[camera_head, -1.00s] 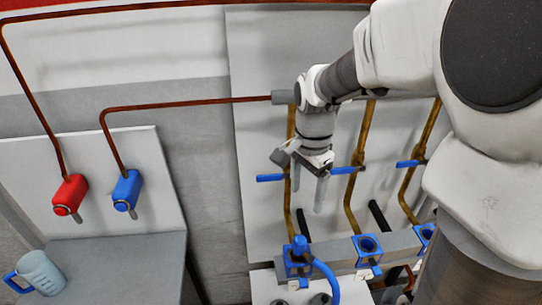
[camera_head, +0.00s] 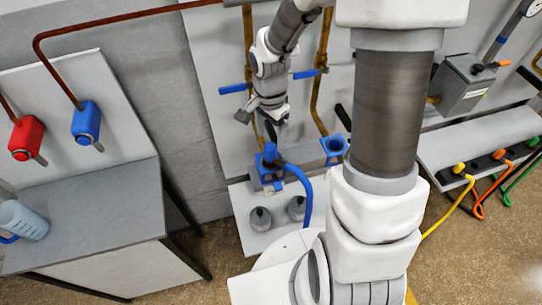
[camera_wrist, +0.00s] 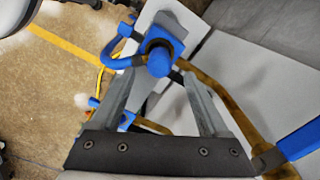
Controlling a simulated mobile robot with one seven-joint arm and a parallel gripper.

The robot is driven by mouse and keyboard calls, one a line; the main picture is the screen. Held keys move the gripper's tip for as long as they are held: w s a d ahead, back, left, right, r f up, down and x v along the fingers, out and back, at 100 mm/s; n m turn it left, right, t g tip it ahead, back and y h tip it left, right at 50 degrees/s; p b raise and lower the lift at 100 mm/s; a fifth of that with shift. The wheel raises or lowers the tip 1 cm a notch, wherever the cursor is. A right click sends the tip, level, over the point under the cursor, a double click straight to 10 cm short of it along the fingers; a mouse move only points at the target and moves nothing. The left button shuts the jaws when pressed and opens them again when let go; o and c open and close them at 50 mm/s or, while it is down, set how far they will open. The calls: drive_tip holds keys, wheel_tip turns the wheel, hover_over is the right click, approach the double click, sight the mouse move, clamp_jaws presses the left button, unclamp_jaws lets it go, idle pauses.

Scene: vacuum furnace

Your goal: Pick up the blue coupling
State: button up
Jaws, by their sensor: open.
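The blue coupling (camera_head: 270,153) stands upright in a blue square socket (camera_head: 268,180), with a blue hose (camera_head: 307,192) bending away from it to the right and down. My gripper (camera_head: 274,128) points down just above the coupling in the head view. In the wrist view my gripper (camera_wrist: 159,78) is open, with its two fingers spread and nothing held between them. The round end of the coupling (camera_wrist: 159,60) shows beyond and between the fingertips, apart from them as far as I can tell. The hose (camera_wrist: 117,62) loops off to the left there.
A second blue socket (camera_head: 335,147) is to the right. Blue-handled valves (camera_head: 234,88) on brass pipes (camera_head: 323,70) stand close to my gripper. Two grey knobs (camera_head: 260,217) are below. A grey table (camera_head: 95,215) with a jug (camera_head: 22,220) is at left.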

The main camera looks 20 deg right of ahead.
sight(270, 146)
drive_tip(key=shift+s+f, duration=0.1)
drive_tip(key=shift+f, duration=2.15)
clamp_jaws()
